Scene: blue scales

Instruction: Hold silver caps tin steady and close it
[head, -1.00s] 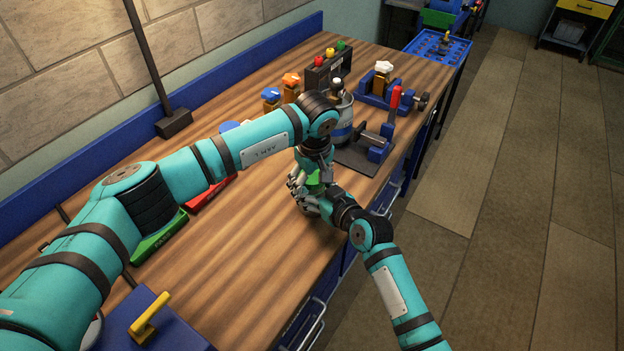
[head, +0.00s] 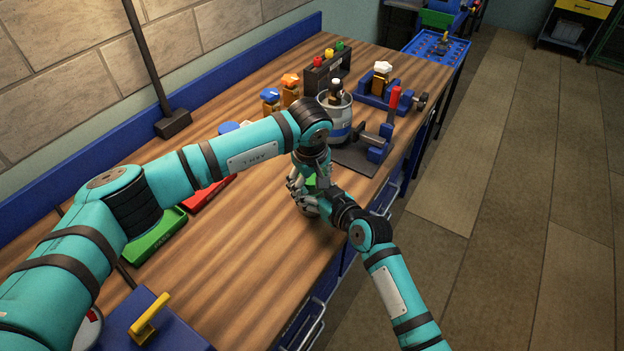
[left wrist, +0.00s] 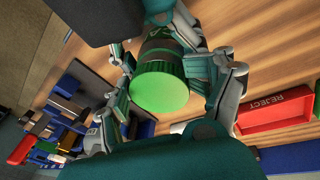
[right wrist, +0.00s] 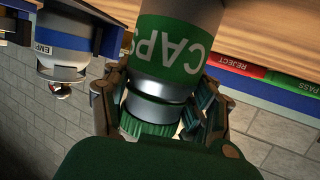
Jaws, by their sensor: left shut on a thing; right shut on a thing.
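The silver caps tin (right wrist: 178,70) stands upright on the bench, its green CAPS label showing inverted in the right wrist view. Its green ridged lid (left wrist: 160,93) is at the tin's top, lined up with it. The lid also shows in the right wrist view (right wrist: 148,128), below a bare silver band. I cannot tell whether it is fully down. My left gripper (left wrist: 166,88) comes from above, shut on the lid. My right gripper (right wrist: 155,105) is shut on the tin from the side. In the head view, the tin is mostly hidden by both grippers (head: 312,184).
Behind the grippers stand a grey bin (head: 338,122) with a dark bottle in it and a blue clamp fixture (head: 380,143) with a red handle. A red REJECT tray (head: 208,192) and green PASS tray (head: 156,235) lie left.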

